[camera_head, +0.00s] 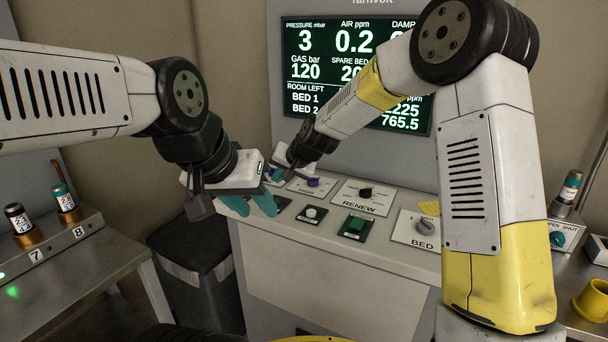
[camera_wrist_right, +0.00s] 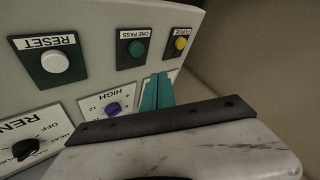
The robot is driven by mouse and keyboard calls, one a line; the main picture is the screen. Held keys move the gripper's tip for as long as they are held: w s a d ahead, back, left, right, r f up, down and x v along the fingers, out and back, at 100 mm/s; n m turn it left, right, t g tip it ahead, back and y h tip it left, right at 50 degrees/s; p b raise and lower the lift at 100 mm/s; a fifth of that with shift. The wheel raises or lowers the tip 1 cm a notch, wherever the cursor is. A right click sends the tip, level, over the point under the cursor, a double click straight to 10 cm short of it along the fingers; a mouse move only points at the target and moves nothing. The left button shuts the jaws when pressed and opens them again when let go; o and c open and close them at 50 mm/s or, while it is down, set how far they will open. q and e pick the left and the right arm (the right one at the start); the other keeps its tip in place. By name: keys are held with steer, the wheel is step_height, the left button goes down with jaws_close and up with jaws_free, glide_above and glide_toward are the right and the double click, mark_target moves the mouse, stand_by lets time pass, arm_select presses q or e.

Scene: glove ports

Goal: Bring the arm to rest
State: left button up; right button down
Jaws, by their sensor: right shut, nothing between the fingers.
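My right arm reaches from the right across the sloped console (camera_head: 390,255). My right gripper (camera_head: 273,178) is over the console's far left end, partly hidden behind my left gripper in the head view. In the right wrist view its teal fingers (camera_wrist_right: 157,92) are together with nothing between them, above the panel near the green ONE PASS button (camera_wrist_right: 137,48) and the purple HIGH knob (camera_wrist_right: 113,109). Contact with the panel cannot be told. My left gripper (camera_head: 250,205) comes in from the left, its teal fingers apart and empty, near the console's left edge.
A white RESET button (camera_wrist_right: 54,63) and a yellow button (camera_wrist_right: 181,43) are on the panel. The RENEW dial (camera_head: 365,192) and BED knob (camera_head: 425,227) lie right. A screen (camera_head: 300,70) stands behind. A dark bin (camera_head: 190,265) and a left bench (camera_head: 60,260) with cartridges flank my left arm.

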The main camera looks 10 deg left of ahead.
steer(key=s+d+r+h, duration=0.1)
steer(key=s+d+r, duration=0.5)
steer(key=d+r, duration=0.3)
steer(key=s+d+r+h, duration=0.1)
steer(key=s+d+h, duration=0.2)
steer(key=s+d, duration=1.9)
steer(key=s, duration=0.3)
steer(key=shift+s+d+r, duration=0.15)
steer(key=shift+s+r, duration=0.25)
stand_by(0.5)
